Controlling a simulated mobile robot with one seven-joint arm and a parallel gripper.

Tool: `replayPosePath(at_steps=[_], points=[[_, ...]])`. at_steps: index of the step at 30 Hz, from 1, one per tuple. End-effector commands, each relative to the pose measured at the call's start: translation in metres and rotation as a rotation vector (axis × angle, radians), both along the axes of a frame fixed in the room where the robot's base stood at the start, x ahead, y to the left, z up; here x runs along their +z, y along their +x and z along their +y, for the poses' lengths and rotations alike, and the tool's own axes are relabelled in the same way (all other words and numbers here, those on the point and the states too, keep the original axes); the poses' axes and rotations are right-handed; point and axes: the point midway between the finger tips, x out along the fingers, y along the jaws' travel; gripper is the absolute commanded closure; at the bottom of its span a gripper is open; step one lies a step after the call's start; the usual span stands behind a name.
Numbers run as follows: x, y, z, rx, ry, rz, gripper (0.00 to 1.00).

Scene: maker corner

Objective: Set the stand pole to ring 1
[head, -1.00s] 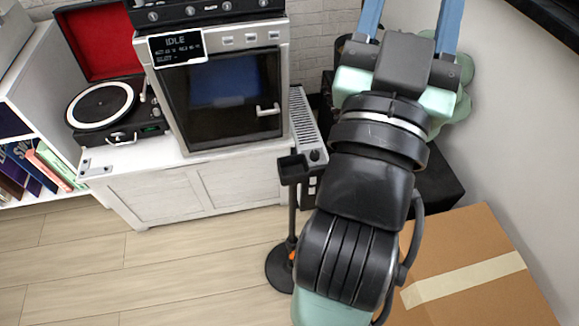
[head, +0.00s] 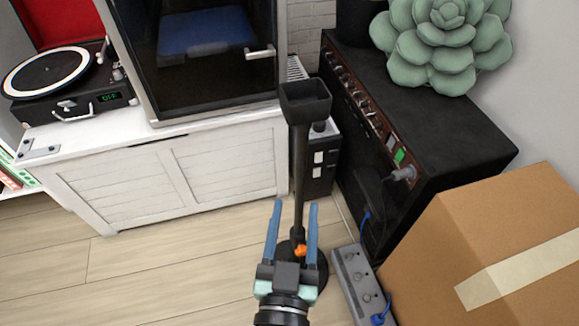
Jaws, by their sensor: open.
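The black stand has a slim upright pole (head: 300,165) with an open rectangular cup (head: 306,99) on top. Its round dark base (head: 316,277) rests on the floor, and an orange knob (head: 300,250) sits low on the pole. My gripper (head: 295,205) is open, its two blue fingers pointing up the picture. The pole shows between the fingers, near the knob; I cannot tell how far apart in depth they are. No ring marks can be made out on the pole. The gripper's body hides part of the base.
A white cabinet (head: 135,190) carries a turntable (head: 60,75) and a glass-door machine (head: 205,75). A black amplifier (head: 450,130) with a succulent stands right of the pole. A grey power strip (head: 357,285) and cardboard box (head: 500,240) crowd the right. Floor at left is clear.

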Motion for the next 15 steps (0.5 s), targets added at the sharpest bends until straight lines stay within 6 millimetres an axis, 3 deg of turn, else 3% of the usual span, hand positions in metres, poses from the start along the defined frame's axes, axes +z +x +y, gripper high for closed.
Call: replayPosePath(at_steps=[5,15], points=[[-0.004,0.007,0.000,0.001,-0.001,0.001,0.46],[-0.004,0.055,-0.004,0.001,-0.002,0.000,0.46]])
